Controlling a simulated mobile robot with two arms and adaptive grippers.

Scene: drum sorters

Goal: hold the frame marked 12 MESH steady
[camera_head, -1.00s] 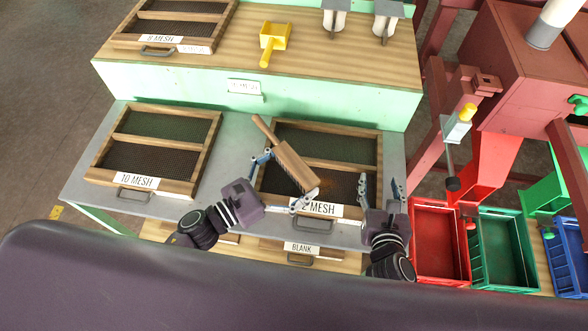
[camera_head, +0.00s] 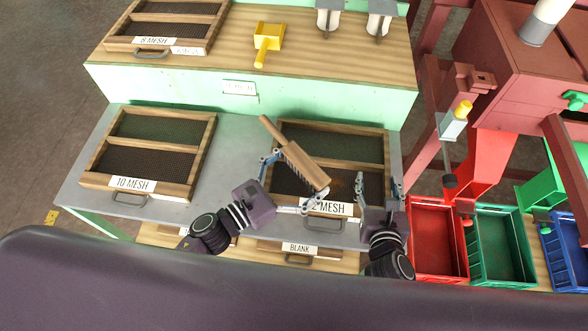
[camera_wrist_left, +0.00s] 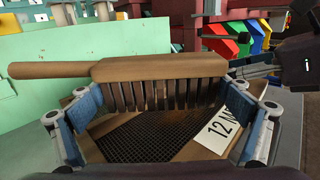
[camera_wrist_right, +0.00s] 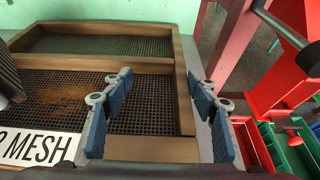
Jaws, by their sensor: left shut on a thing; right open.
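The wooden frame marked 12 MESH (camera_head: 352,146) lies on the grey bench, with two mesh panels and a handle at its front. Its label (camera_wrist_right: 35,147) is partly cut off in the right wrist view. My left gripper (camera_head: 290,181) is shut on a wooden brush (camera_wrist_left: 160,70). The brush is over the left part of the front panel, bristles down; I cannot tell whether they touch the mesh. My right gripper (camera_head: 377,186) is open at the frame's front right corner. In the right wrist view its fingers (camera_wrist_right: 158,100) are on either side of the right rail.
The 10 MESH frame (camera_head: 185,155) lies to the left on the same bench. The BLANK frame (camera_head: 299,247) is below. A yellow scoop (camera_head: 268,38) and the 8 MESH frame (camera_head: 153,41) are on the upper shelf. Red (camera_head: 432,270) and green (camera_head: 497,278) bins stand at right.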

